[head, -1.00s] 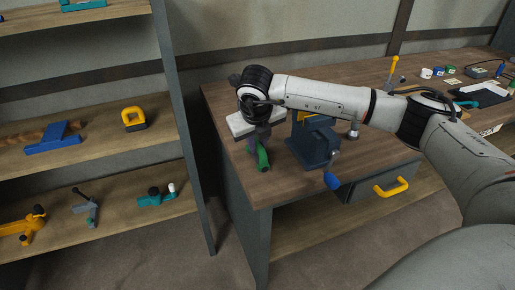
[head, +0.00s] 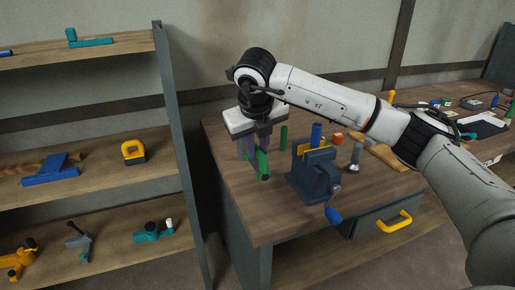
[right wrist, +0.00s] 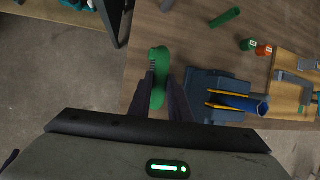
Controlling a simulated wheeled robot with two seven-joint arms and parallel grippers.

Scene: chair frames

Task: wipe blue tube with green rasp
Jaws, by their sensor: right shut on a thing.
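My right gripper (head: 254,150) is shut on the green rasp (head: 263,165) and holds it above the left part of the workbench. In the right wrist view the rasp (right wrist: 158,65) shows between the two dark fingers (right wrist: 160,88). The blue tube (head: 316,135) stands upright in the blue vise (head: 314,178), between its yellow jaws. In the right wrist view the tube (right wrist: 262,104) is to the right of the gripper, apart from the rasp. My left gripper is not in view.
A green tube (head: 283,138) stands on the bench (head: 245,205) behind the vise. A shelf unit (head: 85,180) with tools stands at the left.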

